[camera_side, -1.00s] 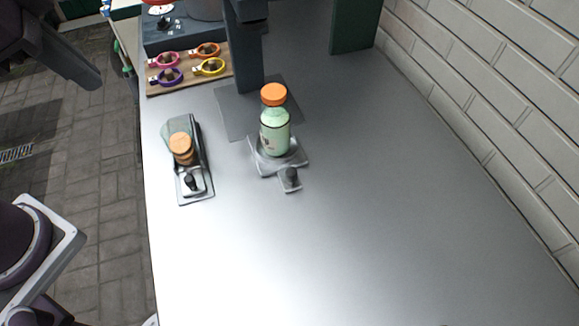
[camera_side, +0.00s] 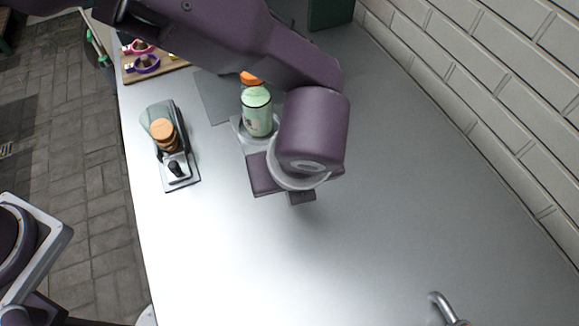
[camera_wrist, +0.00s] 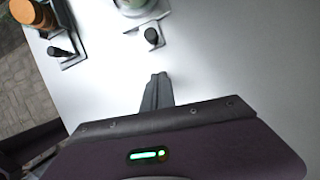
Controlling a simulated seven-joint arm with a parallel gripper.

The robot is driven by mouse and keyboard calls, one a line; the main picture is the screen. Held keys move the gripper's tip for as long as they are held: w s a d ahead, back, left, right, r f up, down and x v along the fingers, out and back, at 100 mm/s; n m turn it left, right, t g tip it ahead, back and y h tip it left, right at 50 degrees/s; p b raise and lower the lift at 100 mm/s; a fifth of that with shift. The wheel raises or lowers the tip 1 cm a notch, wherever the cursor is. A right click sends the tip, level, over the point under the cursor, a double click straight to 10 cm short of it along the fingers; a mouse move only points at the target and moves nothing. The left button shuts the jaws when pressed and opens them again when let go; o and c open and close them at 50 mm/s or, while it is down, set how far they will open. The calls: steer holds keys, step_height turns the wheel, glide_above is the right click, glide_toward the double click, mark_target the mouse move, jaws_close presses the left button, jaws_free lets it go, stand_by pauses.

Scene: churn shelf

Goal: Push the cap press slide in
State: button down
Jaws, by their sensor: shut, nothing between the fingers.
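In the side view my arm covers the slide's front part and most of the press. In the wrist view the slide's dark round knob (camera_wrist: 152,36) stands on a small front tab at the top, and the bottle is cut off above it. My gripper (camera_wrist: 158,77) is shut and empty, over bare bench just in front of the knob, with a visible gap between them. Its fingertips are hidden in the side view.
A second small metal fixture with stacked cork-coloured discs (camera_side: 163,131) and a black knob (camera_side: 174,168) stands to the left. A wooden board with coloured rings (camera_side: 146,63) lies behind it.

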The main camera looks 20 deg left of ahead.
steer(key=shift+x, duration=1)
steer(key=shift+w+a+r, duration=0.1)
steer(key=shift+w+a, duration=0.3)
steer(key=shift+w, duration=0.2)
steer(key=shift+w+a, duration=0.4)
steer(key=shift+w, duration=0.15)
steer(key=shift+w+a, duration=0.3)
steer(key=shift+w, duration=0.1)
steer(key=shift+w+a, duration=0.1)
